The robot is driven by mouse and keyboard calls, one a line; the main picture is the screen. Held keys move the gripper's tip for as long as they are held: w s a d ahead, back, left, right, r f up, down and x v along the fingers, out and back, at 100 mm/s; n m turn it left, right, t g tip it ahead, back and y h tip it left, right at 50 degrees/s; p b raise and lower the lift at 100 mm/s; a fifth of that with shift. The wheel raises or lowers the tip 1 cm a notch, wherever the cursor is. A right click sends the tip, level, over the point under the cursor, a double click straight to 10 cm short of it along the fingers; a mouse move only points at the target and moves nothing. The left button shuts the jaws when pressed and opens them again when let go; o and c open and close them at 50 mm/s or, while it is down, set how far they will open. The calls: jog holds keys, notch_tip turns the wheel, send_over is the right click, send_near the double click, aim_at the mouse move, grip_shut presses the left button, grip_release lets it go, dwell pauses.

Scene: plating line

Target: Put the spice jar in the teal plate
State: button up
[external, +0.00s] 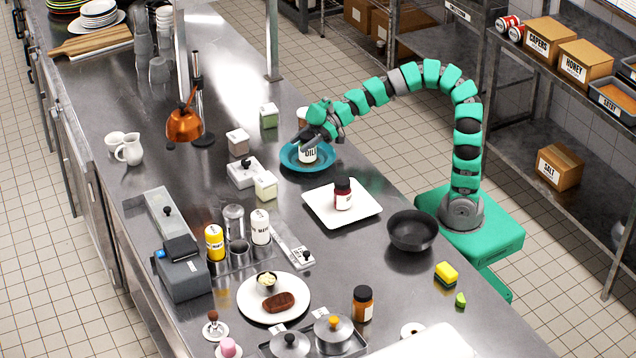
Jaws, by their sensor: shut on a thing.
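The spice jar (308,155), with a white label reading DILL, is upright at the teal plate (326,163). The plate is round and shallow and lies on the steel counter. My gripper (309,142) comes down over the jar from above and is shut on it. The jar appears within the plate's rim. I cannot tell whether its base touches the plate. The gripper hides the jar's top and part of the plate's far side.
A square white plate (325,216) with a dark red jar (342,194) is just in front. White containers (243,172) stand close left. A black bowl (411,231) sits near my base. An orange-brown jar (362,303) stands farther forward.

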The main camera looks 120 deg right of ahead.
dwell(0.3)
jog(key=o, duration=1.2)
jog(key=shift+c, duration=0.2)
jog(key=shift+r, duration=0.15)
jog(key=p+v, duration=0.1)
jog(key=v, duration=1.1)
jog(key=shift+w, duration=0.1)
